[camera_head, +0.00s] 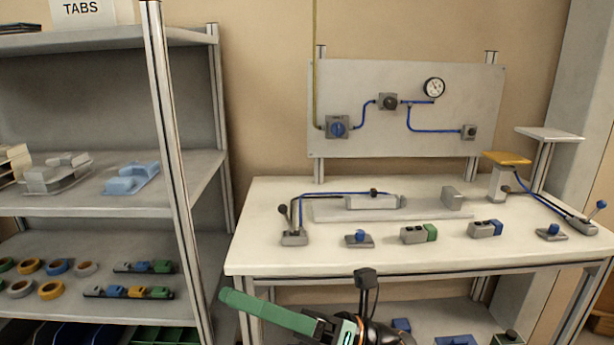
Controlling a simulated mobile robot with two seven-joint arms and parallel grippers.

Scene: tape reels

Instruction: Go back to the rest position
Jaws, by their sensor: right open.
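My right gripper (245,302) is at the bottom centre, with a long green finger part pointing left and slightly up. It is in front of the table's near edge, in the gap between the table and the shelf rack. It is open, and I see nothing held in it. The second finger cannot be made out separately. A black part on a thin stem rises above my right wrist. My left gripper is out of view.
The white table (268,249) bears fittings, blue tubing and levers, with a gauge panel (380,150) behind. The metal rack (120,208) at left holds several tape reels (50,290) and coloured blocks. Blue parts lie on a shelf under the table.

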